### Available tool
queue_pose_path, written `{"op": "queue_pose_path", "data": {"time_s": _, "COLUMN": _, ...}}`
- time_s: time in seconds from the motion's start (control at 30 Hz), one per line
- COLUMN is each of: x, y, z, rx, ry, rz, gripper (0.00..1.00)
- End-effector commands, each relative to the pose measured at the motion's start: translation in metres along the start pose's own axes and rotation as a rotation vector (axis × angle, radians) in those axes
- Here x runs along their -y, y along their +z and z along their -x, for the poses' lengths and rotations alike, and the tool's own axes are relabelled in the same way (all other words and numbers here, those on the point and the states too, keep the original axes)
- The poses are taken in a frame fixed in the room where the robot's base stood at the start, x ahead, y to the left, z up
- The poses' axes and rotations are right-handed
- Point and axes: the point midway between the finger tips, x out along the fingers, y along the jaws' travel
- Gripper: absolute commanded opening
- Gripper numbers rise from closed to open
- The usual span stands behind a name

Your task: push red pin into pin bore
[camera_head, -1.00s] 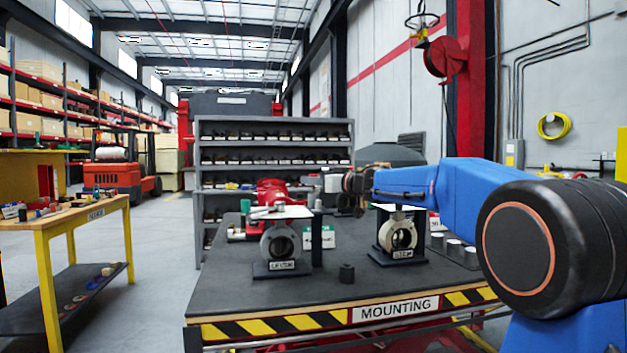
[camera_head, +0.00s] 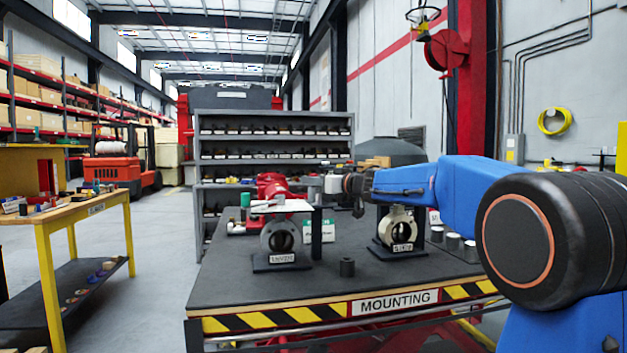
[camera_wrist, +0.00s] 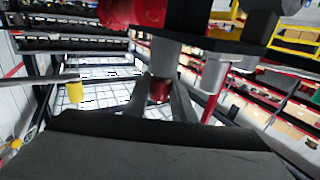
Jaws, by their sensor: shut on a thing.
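In the wrist view my gripper (camera_wrist: 159,100) has its two fingers closed on a small red piece (camera_wrist: 159,88), which I take to be the red pin. A grey cylinder (camera_wrist: 165,58) stands directly against the red piece, in line with it. Beyond it are a dark plate (camera_wrist: 215,42) and a large red body (camera_wrist: 130,12). In the head view my gripper (camera_head: 338,184) is above the mounting table, right of the red actuator (camera_head: 272,187). The pin is too small to make out there. I cannot make out the pin bore, nor whether the pin is in it.
Two valve bodies stand on the mounting table, one at left (camera_head: 281,236) and one at right (camera_head: 398,227). Another grey cylinder (camera_wrist: 214,75) hangs beside the pin. The table's front left is clear.

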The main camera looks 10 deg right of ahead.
Motion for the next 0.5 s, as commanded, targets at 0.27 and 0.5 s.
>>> {"op": "queue_pose_path", "data": {"time_s": 0.27, "x": 0.0001, "y": 0.0058, "z": 0.0001, "rx": 0.001, "ry": 0.000, "rz": 0.001, "gripper": 0.00}}
{"op": "queue_pose_path", "data": {"time_s": 0.5, "x": 0.0000, "y": 0.0058, "z": 0.0001, "rx": 0.000, "ry": 0.000, "rz": 0.001, "gripper": 0.45}}
